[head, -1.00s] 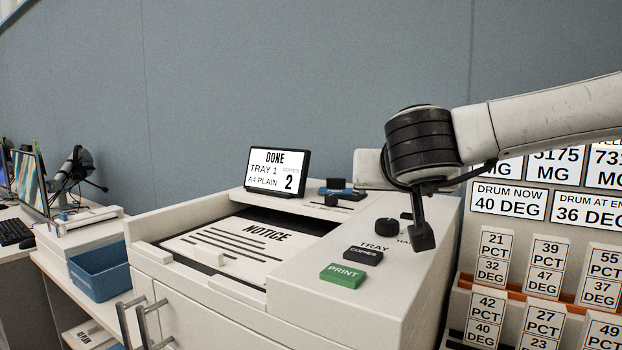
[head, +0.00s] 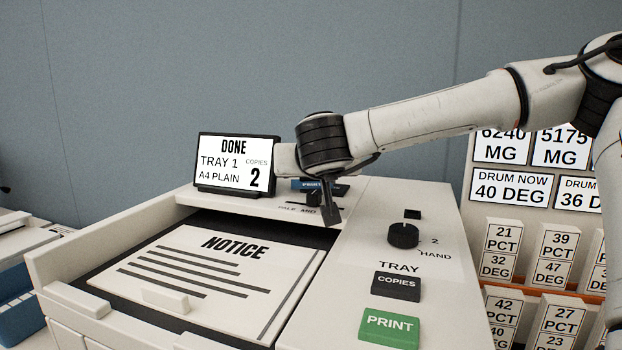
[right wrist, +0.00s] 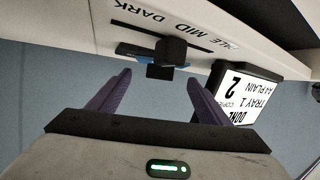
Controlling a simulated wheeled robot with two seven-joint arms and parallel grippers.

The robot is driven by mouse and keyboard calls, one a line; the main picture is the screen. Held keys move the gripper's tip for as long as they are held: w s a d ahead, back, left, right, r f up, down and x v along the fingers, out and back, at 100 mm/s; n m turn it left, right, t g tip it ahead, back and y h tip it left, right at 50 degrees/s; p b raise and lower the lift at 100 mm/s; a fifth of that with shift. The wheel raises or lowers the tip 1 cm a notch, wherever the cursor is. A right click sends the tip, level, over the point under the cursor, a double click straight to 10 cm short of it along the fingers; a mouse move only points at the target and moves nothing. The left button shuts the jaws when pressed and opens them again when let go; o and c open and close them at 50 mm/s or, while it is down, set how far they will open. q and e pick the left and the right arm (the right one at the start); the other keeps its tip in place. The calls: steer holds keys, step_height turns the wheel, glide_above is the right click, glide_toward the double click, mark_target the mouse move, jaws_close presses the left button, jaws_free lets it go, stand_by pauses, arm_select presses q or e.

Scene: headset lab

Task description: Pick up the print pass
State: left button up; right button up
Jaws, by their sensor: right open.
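In the right wrist view the blue pass (right wrist: 136,53) shows behind a black slider knob (right wrist: 170,51). My right gripper (right wrist: 160,80) is open and empty, its two fingers pointing toward the pass and knob, apart from both. Its fingertips are hard to make out in the head view. My left gripper is not in view.
The screen (head: 237,163) reads DONE, copies 2, and stands close to my right gripper. A NOTICE sheet (head: 180,285) lies in the printer's recess. A label rack (head: 540,215) stands right.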

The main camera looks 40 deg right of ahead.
mark_target(312, 184)
steer(key=x, duration=0.3)
steer(key=shift+w+d+f, duration=0.15)
steer(key=shift+w+f, duration=0.05)
steer(key=shift+f, duration=0.05)
steer(key=shift+c, duration=0.2)
steer(key=c, duration=0.7)
